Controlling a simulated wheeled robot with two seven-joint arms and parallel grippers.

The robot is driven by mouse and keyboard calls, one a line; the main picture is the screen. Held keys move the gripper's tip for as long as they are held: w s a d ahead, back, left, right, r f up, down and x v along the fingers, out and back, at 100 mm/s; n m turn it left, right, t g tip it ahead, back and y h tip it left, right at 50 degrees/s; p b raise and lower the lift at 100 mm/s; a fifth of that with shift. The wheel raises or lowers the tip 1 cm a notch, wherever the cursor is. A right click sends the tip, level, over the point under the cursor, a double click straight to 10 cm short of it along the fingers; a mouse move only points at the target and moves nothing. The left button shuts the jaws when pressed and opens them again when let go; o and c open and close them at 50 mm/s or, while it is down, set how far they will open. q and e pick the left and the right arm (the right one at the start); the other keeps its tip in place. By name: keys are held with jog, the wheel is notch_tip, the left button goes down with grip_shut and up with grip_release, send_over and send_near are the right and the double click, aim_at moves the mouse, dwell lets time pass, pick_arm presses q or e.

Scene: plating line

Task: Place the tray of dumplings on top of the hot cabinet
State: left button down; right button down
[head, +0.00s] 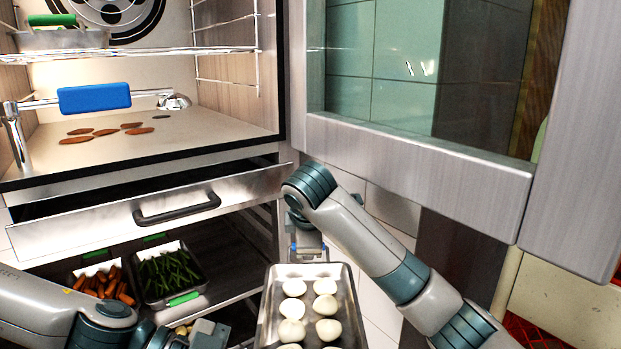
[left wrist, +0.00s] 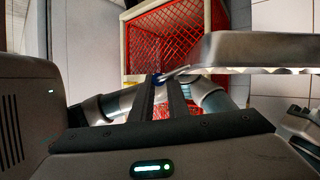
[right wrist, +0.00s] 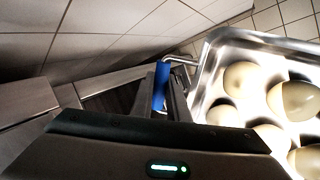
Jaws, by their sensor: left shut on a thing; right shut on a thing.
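The dumpling tray (head: 264,318) is a steel tray with several pale round dumplings, at the bottom middle of the head view. It also shows in the right wrist view (right wrist: 207,84) and edge-on in the left wrist view (left wrist: 265,42). My right gripper (right wrist: 166,88) is shut on the tray's blue handle (right wrist: 161,84), at its far end in the head view. My left gripper (left wrist: 162,88) is shut at a thin handle on the tray's other end, mostly hidden by the fingers. I cannot tell which unit is the hot cabinet; its top is not identifiable here.
A steel oven (head: 75,160) stands open at left, with brown slices (head: 105,131) inside and a blue-gripped bar (head: 95,97) across it. A drawer (head: 175,205) sticks out below, above carrot (head: 104,284) and green bean (head: 168,276) trays. The glass door (head: 420,160) juts out at right.

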pick_arm(q)
jog(key=shift+w+r, duration=0.5)
jog(key=shift+r, duration=0.15)
pick_arm(e)
jog(key=shift+w+r, duration=0.25)
jog(key=shift+r, duration=0.4)
pick_arm(q)
jog(key=shift+w+r, duration=0.15)
jog(key=shift+r, duration=0.1)
pick_arm(e)
jog(key=shift+w+r, duration=0.15)
jog(key=shift+r, duration=0.15)
jog(key=shift+f, duration=0.1)
